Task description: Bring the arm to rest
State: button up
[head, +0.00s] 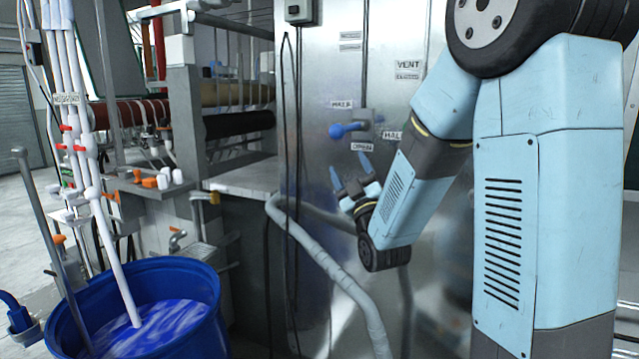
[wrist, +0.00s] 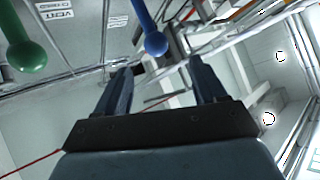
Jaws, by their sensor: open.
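My light-blue arm folds down from the upper right in the head view. My gripper (head: 349,168) is at its end, with two blue fingers pointing up, in front of the metal cabinet. In the wrist view my gripper (wrist: 160,85) shows its two dark fingers spread apart with nothing between them. A blue-handled valve lever (head: 347,129) sits on the cabinet just above the fingers in the head view. A blue ball-ended handle (wrist: 155,42) shows beyond the fingers in the wrist view; I cannot tell its distance from them.
The metal cabinet (head: 318,80) stands behind my gripper. A grey hose (head: 330,262) runs down its front. A blue bucket (head: 205,325) of blue liquid stands at lower left. A green ball-ended handle (wrist: 27,56) shows at left in the wrist view.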

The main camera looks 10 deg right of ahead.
jog(key=s+d+f+m+g+h, duration=0.1)
jog(key=s+d+f+m+g, duration=0.1)
jog(key=s+g, duration=0.4)
jog(key=s+d+f+m+g+h, duration=0.1)
jog(key=s+m+g, duration=0.4)
jog(key=s, duration=0.8)
jog(key=s+d+f+m+g+h, duration=0.2)
jog(key=s+f+m+g, duration=0.1)
jog(key=s+g, duration=0.5)
jog(key=shift+s+d+f+h, duration=0.4)
jog(key=shift+s+f, duration=0.1)
jog(key=shift+s, duration=0.3)
